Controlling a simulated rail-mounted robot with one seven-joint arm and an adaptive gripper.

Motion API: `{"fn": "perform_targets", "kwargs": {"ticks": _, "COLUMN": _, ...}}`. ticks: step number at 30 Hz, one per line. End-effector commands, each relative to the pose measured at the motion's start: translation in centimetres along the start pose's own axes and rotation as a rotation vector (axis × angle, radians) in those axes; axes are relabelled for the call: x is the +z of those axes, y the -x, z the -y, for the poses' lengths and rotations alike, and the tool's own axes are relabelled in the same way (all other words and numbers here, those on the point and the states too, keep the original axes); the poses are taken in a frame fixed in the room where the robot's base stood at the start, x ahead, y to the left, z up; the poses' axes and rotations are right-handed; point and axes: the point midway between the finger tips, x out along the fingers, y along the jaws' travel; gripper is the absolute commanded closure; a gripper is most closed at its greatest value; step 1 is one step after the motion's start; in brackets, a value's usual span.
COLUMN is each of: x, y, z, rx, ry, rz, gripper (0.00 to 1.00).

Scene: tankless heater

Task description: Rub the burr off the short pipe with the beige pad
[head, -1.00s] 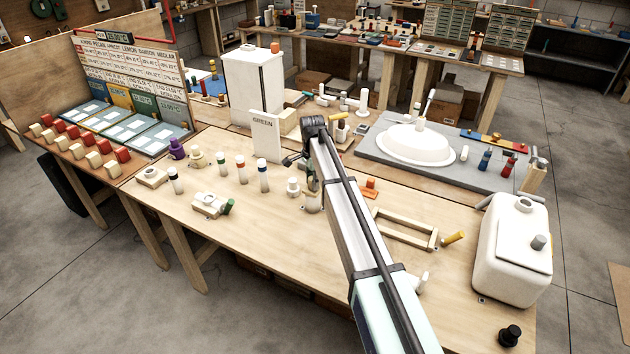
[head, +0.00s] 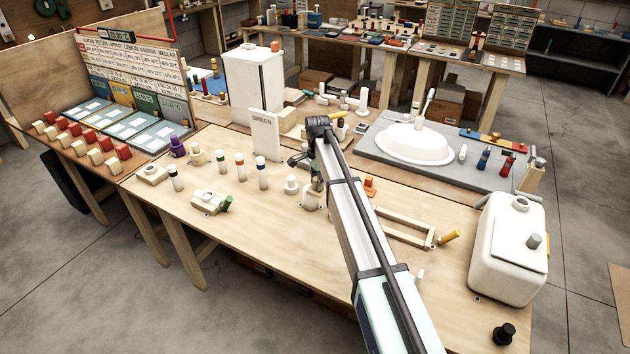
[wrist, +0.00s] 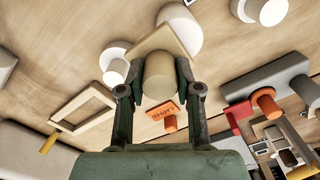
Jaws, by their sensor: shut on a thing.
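My gripper (wrist: 160,88) is shut on the beige pad's rounded grip in the wrist view. The flat beige pad (wrist: 164,42) sits beyond the fingertips, over the wooden bench. I cannot tell which piece is the short pipe, and no burr can be made out.
A wooden frame (head: 428,240) with a yellow handle (head: 450,237) lies right of my arm. An orange block (head: 370,187) is close by. Several capped cylinders (head: 240,168) stand to the left. A white tank (head: 497,270) stands at right.

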Motion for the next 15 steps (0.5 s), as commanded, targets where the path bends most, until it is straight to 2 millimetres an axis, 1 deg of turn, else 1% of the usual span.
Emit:
{"fn": "perform_targets", "kwargs": {"ticks": 3, "x": -0.2, "y": 0.5, "z": -0.1, "rx": 0.001, "ry": -0.001, "rz": 0.0, "gripper": 1.0}}
{"fn": "perform_targets", "kwargs": {"ticks": 5, "x": -0.2, "y": 2.4, "z": -0.1, "rx": -0.001, "ry": -0.002, "rz": -0.001, "gripper": 1.0}}
{"fn": "perform_targets", "kwargs": {"ticks": 15, "x": -0.5, "y": 5.4, "z": -0.2, "rx": 0.0, "ry": -0.005, "rz": 0.0, "gripper": 1.0}}
